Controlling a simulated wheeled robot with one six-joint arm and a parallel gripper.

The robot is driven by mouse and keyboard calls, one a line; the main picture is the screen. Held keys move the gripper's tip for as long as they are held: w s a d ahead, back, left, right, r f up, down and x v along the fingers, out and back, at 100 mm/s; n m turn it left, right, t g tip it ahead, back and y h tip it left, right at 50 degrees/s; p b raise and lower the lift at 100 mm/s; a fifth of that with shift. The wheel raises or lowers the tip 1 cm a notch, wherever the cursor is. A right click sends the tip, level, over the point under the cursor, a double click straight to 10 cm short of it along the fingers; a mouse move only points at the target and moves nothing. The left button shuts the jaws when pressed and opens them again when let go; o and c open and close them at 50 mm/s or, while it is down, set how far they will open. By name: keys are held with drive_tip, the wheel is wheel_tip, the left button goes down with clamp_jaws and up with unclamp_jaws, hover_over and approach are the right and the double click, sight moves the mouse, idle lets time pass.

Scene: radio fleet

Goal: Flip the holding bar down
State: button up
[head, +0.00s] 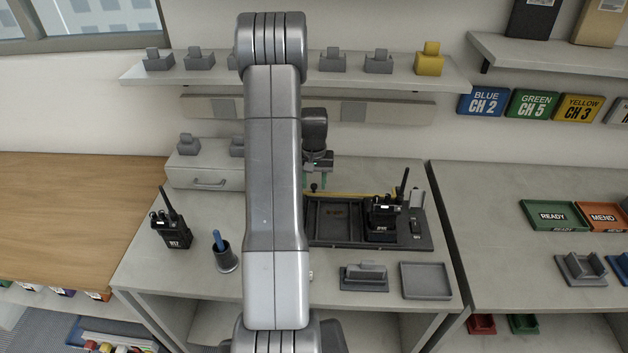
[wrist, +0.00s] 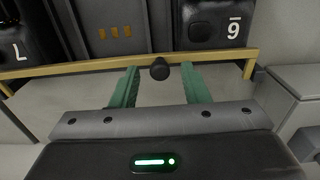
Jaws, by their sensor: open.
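The holding bar (head: 350,193) is a thin yellow bar along the back edge of a black tray (head: 330,243). In the wrist view the yellow bar (wrist: 80,68) crosses the picture, with a short bent end at each side. A round black knob (wrist: 160,69) sits near its middle; the knob (head: 314,187) also shows in the head view. My gripper (wrist: 160,84) is open, its green fingers on either side of the knob and apart from it. In the head view my gripper (head: 316,182) is behind the tray. My arm hides the tray's left part.
A black radio (head: 382,220) stands in the tray's right part. Another radio (head: 170,228) and a cup with a blue pen (head: 225,257) stand at the left. A grey drawer box (head: 205,172) is behind. A grey cradle (head: 364,277) and empty tray (head: 426,281) lie in front.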

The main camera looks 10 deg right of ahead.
clamp_jaws()
drive_tip(key=shift+s+f+t+b, duration=0.1)
drive_tip(key=shift+f+t+b, duration=0.2)
drive_tip(key=shift+b, duration=0.9)
drive_tip(key=shift+s+a+t+b, duration=0.1)
drive_tip(key=shift+s+t+b, duration=0.15)
drive_tip(key=shift+b, duration=0.3)
unclamp_jaws()
drive_tip(key=shift+r, duration=0.1)
drive_tip(key=shift+w+r, duration=0.1)
drive_tip(key=shift+r, duration=0.05)
